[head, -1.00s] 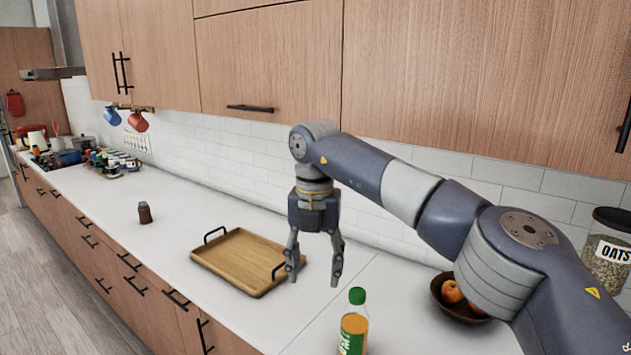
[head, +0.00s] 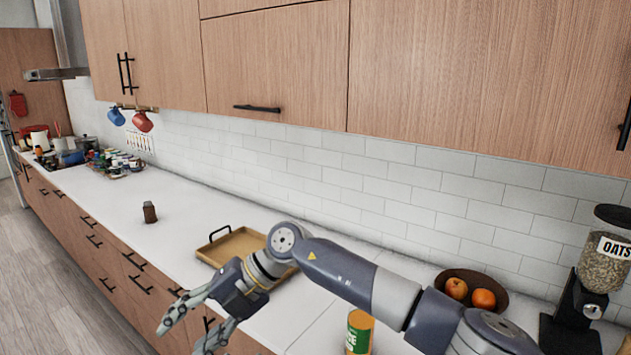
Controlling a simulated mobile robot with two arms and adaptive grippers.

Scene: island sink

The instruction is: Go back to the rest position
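My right gripper (head: 196,325) is on the arm that comes in from the lower right in the head view. Its fingers are spread apart with nothing between them, over the front edge of the counter and the drawer fronts. My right arm crosses in front of the wooden tray (head: 228,246) and hides its right part. My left gripper is not in view.
A fruit bowl (head: 503,304), an oats dispenser (head: 603,262) and a small brown jar (head: 150,212) stand on the counter (head: 185,212). Wooden cabinets (head: 276,66) hang above.

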